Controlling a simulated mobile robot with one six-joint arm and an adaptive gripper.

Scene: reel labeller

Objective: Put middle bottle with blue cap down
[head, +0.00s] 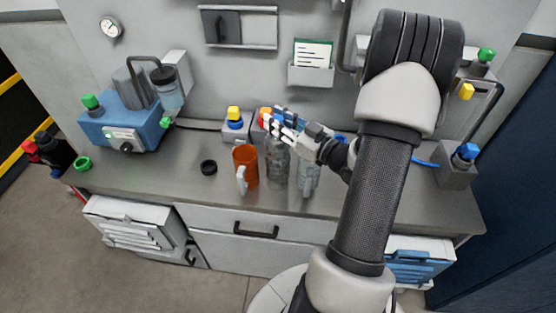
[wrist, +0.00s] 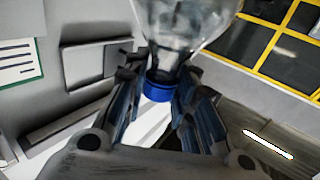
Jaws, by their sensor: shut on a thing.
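My gripper (head: 279,122) reaches left over the counter. In the wrist view, its fingers are shut around the neck of a clear bottle (wrist: 182,22), at its blue cap (wrist: 158,88). In the head view, a clear bottle (head: 278,165) is upright below the fingertips, and its cap is hidden by the gripper. I cannot tell whether its base touches the counter. Another clear bottle (head: 308,180) stands just to its right, below my wrist, with its top hidden.
A black ring (head: 208,167) lies farther left. Button boxes (head: 235,128) stand behind. A blue machine (head: 125,130) is at the back left. The counter's front left is clear.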

